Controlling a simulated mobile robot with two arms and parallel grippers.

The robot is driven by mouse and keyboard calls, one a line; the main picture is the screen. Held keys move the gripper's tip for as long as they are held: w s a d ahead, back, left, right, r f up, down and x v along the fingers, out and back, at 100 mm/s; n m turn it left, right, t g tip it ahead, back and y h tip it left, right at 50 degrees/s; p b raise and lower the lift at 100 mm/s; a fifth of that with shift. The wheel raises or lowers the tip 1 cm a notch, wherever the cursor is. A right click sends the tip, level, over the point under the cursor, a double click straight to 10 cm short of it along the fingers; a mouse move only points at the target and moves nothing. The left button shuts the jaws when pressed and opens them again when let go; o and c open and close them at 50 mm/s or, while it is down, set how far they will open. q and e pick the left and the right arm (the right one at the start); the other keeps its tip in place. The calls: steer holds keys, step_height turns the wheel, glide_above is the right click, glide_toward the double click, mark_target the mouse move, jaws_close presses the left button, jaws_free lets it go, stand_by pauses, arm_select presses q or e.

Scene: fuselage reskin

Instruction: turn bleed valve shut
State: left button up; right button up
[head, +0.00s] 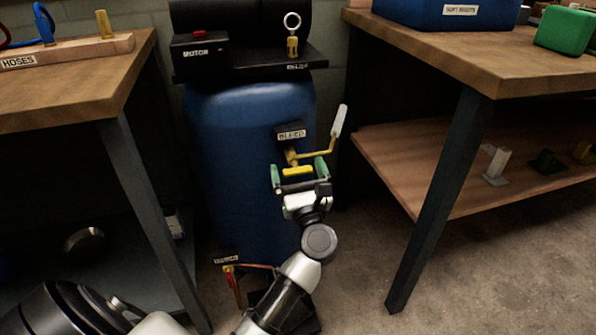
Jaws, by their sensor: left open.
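The bleed valve (291,157) is a yellow fitting on the front of the blue tank (235,150), just under a black "BLEED" label (290,134). A yellow rod (318,153) runs from it to the right and bends up to a pale grip (340,120). A short yellow bar (298,171) shows just below the fitting. My left gripper (298,172) is open, its green-tipped fingers on either side of this bar in the picture. I cannot tell whether they touch it. My right gripper is not in view.
A wooden bench marked "HOSES" (70,75) stands left. A bench (480,55) with a lower shelf (400,160) stands right. A motor box (200,53) and a ringed brass fitting (292,45) top the tank. A red lever (231,280) sits low. Floor is clear at lower right.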

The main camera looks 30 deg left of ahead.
arm_select(q)
steer(key=c, duration=0.9)
steer(key=shift+c, duration=0.2)
